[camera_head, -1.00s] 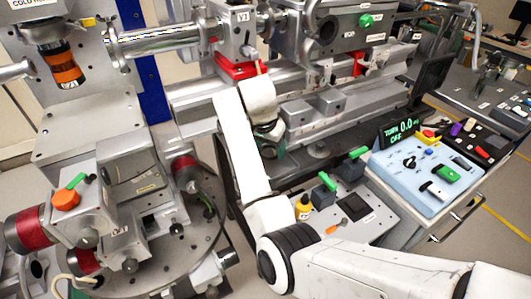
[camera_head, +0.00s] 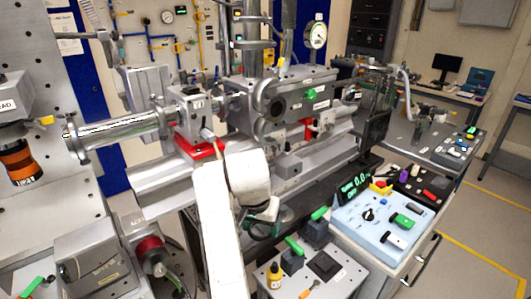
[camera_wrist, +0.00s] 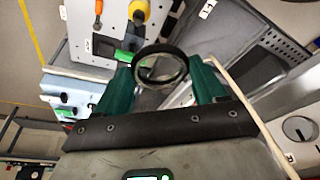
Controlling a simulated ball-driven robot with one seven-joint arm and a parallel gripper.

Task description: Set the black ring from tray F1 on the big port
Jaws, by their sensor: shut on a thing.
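A black ring (camera_wrist: 161,49) is held upright between the two green fingers of my gripper (camera_wrist: 160,76) in the wrist view. My gripper is shut on it.
A red-mounted valve block (camera_head: 190,115) and a metal beam pipe (camera_head: 115,128) stand at left. A display (camera_head: 360,178) stands behind the foam tray.

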